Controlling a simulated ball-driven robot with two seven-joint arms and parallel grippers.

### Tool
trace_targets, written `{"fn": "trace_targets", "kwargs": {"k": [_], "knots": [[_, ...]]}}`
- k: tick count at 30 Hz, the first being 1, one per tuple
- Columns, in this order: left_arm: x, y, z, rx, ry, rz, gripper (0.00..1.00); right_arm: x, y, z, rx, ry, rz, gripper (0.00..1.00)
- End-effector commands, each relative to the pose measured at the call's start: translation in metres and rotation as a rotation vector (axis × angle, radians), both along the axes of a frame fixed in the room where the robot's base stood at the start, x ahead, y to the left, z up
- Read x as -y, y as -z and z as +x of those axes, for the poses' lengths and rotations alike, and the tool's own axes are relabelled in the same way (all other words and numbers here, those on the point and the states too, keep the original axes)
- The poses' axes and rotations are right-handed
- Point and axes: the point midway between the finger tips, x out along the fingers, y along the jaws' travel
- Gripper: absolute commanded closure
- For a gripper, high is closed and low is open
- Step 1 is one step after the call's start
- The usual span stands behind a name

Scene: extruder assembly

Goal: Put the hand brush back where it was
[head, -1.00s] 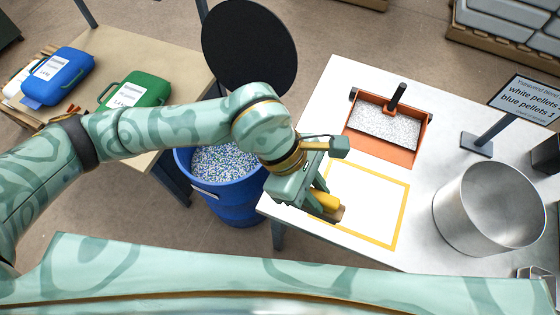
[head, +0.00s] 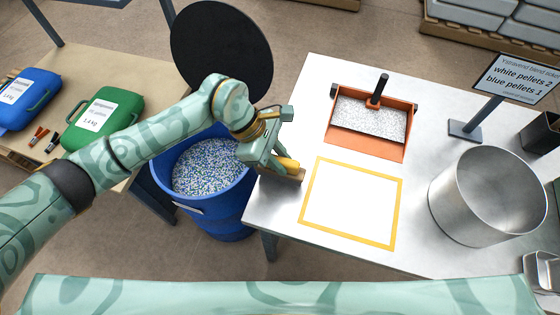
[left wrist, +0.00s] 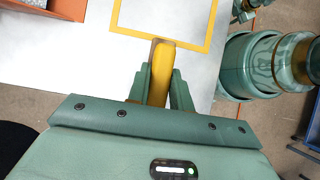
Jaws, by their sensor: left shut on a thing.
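My left gripper (head: 283,160) is shut on the hand brush (head: 284,174), which has a yellow handle and a brown block. The brush is at the left edge of the metal table (head: 350,258), close to the blue bin. I cannot tell whether it touches the tabletop. In the left wrist view the yellow handle (left wrist: 161,75) stands between the two green fingers, with the brown end beyond it. A yellow square outline (head: 391,210) on the table lies to the right of the brush, with bare white inside. My right gripper cannot be made out.
The blue bin (head: 215,215) holds mixed pellets beside the table. An orange pan (head: 377,150) with pale pellets and a black handle stands behind the outline. A steel pot (head: 455,215) and a sign (head: 515,78) stand at the right. Blue (head: 30,95) and green (head: 104,112) containers stand at left.

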Motion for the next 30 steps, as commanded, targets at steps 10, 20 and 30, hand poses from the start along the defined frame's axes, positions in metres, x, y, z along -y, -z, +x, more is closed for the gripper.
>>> {"fn": "trace_targets", "kwargs": {"k": [10,20,30], "knots": [[0.0,0.015,0.0,0.001,0.0,0.0,1.0,0.004,0.005,-0.003,-0.007,-0.003,-0.005,0.64],[0.0,0.018,0.0,0.0,0.0,0.0,0.57,0.007,0.006,-0.004,-0.009,-0.004,-0.008,0.64],[-0.013,-0.007,0.005,0.006,-0.001,0.001,0.57,0.007,-0.002,-0.001,-0.001,-0.004,-0.009,0.64]]}}
